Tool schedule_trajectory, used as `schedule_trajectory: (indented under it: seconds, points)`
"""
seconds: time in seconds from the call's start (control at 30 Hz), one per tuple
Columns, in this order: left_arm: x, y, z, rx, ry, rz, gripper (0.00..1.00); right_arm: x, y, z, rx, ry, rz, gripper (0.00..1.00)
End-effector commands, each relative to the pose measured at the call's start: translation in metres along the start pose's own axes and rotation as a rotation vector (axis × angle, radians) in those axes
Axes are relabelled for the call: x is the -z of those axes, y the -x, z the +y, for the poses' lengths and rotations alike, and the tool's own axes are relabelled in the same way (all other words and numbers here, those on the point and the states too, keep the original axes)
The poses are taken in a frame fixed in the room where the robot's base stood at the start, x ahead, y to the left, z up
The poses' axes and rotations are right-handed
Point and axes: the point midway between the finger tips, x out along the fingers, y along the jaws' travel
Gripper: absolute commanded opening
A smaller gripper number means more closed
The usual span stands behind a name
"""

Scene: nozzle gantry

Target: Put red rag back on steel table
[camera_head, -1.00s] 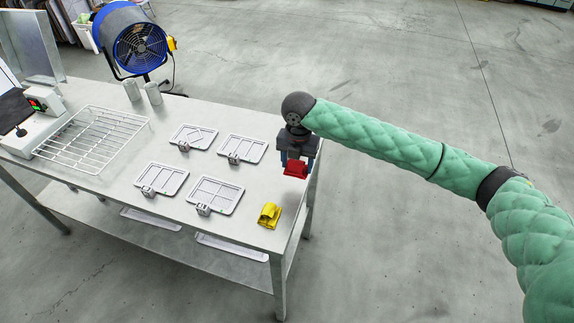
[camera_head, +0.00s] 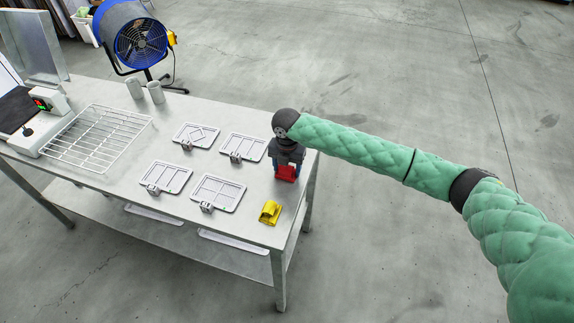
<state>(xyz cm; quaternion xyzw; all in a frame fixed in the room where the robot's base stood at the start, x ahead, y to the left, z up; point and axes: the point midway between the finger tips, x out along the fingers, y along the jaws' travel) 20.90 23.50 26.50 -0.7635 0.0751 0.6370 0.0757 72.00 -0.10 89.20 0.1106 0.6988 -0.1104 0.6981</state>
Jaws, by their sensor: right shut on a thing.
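The red rag (camera_head: 286,173) is between the fingers of my right gripper (camera_head: 286,170), which is shut on it. The gripper points down over the right end of the steel table (camera_head: 250,222), near its right edge. I cannot tell whether the rag touches the tabletop. A yellow rag (camera_head: 270,212) lies on the table just in front of the red one, close to the front right corner. My left gripper does not show.
Several white trays with small grey blocks, such as this one (camera_head: 217,193), lie left of the gripper. A wire rack (camera_head: 97,138) and two grey cylinders (camera_head: 156,92) stand farther left. A blue fan (camera_head: 138,40) is behind the table.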

Motion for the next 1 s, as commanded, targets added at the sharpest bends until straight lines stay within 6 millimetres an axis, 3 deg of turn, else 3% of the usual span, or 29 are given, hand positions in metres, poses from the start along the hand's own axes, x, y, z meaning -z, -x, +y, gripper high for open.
schedule_trajectory:
  seconds: [0.53,0.57,0.67,1.0]
  points:
    - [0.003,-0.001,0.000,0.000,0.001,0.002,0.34,0.001,-0.010,0.000,0.001,0.000,0.001,0.34]
    - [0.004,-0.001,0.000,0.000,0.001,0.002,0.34,0.001,-0.011,0.000,0.001,0.000,0.001,0.61]
    - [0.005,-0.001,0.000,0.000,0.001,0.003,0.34,0.001,-0.012,-0.001,0.003,0.000,0.003,0.81]
    - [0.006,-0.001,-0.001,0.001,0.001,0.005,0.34,0.003,-0.017,-0.004,0.010,-0.001,0.007,0.81]
